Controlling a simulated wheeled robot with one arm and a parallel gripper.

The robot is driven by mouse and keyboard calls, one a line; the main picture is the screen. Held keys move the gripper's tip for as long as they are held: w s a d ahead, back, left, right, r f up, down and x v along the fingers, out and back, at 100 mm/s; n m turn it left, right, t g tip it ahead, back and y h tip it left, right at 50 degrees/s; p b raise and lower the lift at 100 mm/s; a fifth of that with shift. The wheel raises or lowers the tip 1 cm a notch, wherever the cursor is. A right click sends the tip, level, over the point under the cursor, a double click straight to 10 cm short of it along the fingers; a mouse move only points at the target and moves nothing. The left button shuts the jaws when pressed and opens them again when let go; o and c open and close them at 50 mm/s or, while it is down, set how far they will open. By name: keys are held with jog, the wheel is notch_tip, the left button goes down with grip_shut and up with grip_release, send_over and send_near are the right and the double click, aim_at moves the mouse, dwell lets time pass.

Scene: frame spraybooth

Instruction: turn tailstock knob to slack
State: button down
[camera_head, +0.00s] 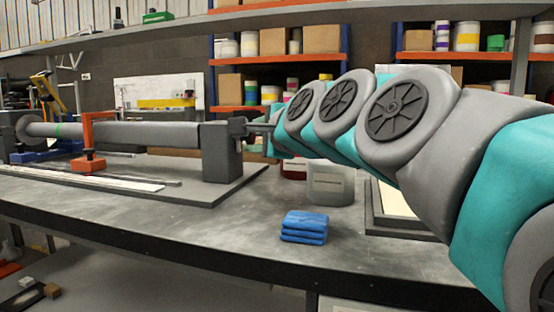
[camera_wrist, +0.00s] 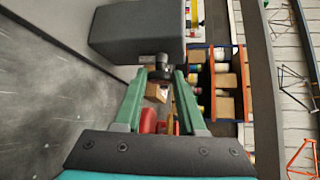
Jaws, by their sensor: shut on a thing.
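The tailstock (camera_head: 221,155) is a dark grey block at the right end of a long grey tube (camera_head: 150,135). It also shows at the top of the wrist view (camera_wrist: 137,32). The tailstock knob (camera_wrist: 154,68) is small and dark and sticks out of the block's near face. My gripper (camera_wrist: 160,75) has its two green fingers on either side of the knob and is shut on it. In the head view my gripper (camera_head: 262,128) reaches the tailstock from the right, and the knob is mostly hidden there. I cannot tell the knob's turn angle.
A blue folded cloth (camera_head: 303,228) lies on the grey bench (camera_head: 225,240). A clear tub (camera_head: 330,183) stands behind it, below my arm. An orange stand (camera_head: 89,147) is beside the tube. Shelves with boxes and jars are behind. The bench's front middle is clear.

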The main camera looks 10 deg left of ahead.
jog(key=f+n+t+y+b, duration=0.1)
jog(key=n+b, duration=0.1)
jog(key=b, duration=0.3)
jog(key=shift+f, duration=0.15)
jog(key=shift+r+n+t+y+b, duration=0.25)
jog(key=shift+n+t+y+b, duration=0.2)
jog(key=shift+b, duration=0.6)
jog(key=shift+r, duration=0.1)
jog(key=c, duration=0.5)
grip_release()
jog(key=shift+s, duration=0.15)
jog(key=shift+p+v, duration=0.4)
jog(key=shift+v, duration=3.45)
